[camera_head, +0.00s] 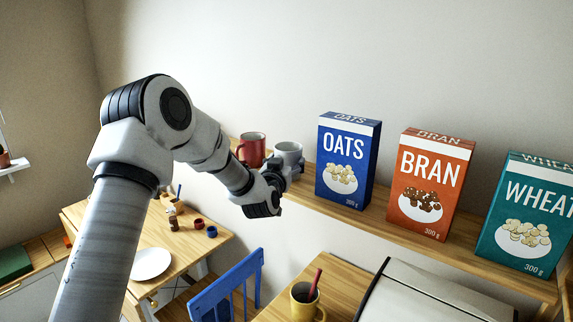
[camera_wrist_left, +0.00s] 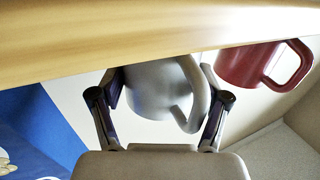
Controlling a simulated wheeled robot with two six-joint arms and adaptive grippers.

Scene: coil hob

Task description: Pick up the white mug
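The white mug (camera_head: 288,152) stands on the wall shelf, between a red mug and the blue oats box. In the left wrist view, which is upside down, the white mug (camera_wrist_left: 155,90) is between the two fingers, with its handle toward the right finger. My left gripper (camera_head: 279,180) is at the front of the mug. In the wrist view the left gripper (camera_wrist_left: 160,85) has its fingers spread wide, one on each side of the mug. The fingertips are very close to its sides; I cannot tell whether they press on it. My right gripper is not in view.
The red mug (camera_head: 252,149) stands close on the left of the white mug. Oats (camera_head: 345,165), bran (camera_head: 428,185) and wheat (camera_head: 525,215) boxes stand to the right on the shelf (camera_head: 385,222). Below are a yellow mug (camera_head: 305,303), a blue chair (camera_head: 225,290) and a table with a plate (camera_head: 151,263).

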